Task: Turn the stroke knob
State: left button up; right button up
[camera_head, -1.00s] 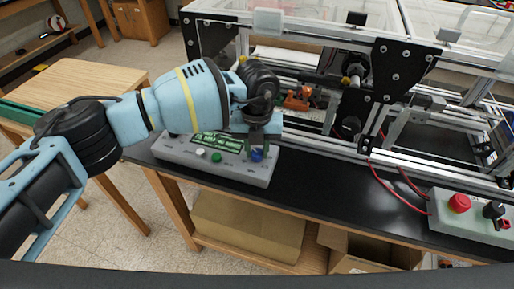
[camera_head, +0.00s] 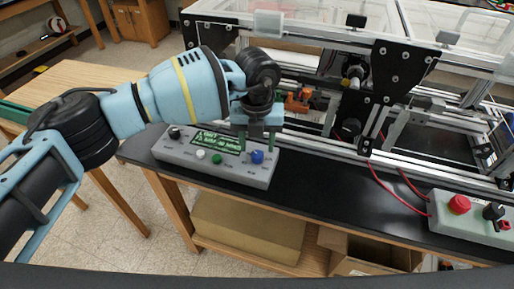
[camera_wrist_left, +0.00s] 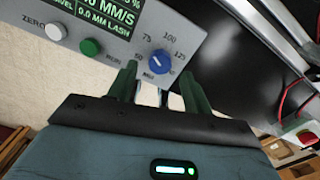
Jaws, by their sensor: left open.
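The grey control box (camera_head: 215,170) stands on the black bench top, with a green display on its face. A blue knob (camera_head: 257,157) with a white pointer line is at its right end. In the left wrist view the blue knob (camera_wrist_left: 160,62) sits inside a scale marked 50, 75, 100 and 125, its pointer slanting. My left gripper (camera_head: 257,142) is open and empty just above and behind the knob. In the wrist view its green fingers (camera_wrist_left: 160,84) lie to either side below the knob, apparently apart from it. My right gripper is out of view.
A white button (camera_head: 201,154), a green button (camera_head: 216,159) and a black knob (camera_head: 175,132) share the box. The aluminium extrusion frame (camera_head: 330,150) stands close behind. A second box with a red button (camera_head: 459,204) is at the right. Bare bench lies between the boxes.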

aim_at(257, 154)
pick_arm(q)
notch_tip(257, 154, up, 5)
jog(key=shift+f, duration=0.1)
dwell(0.5)
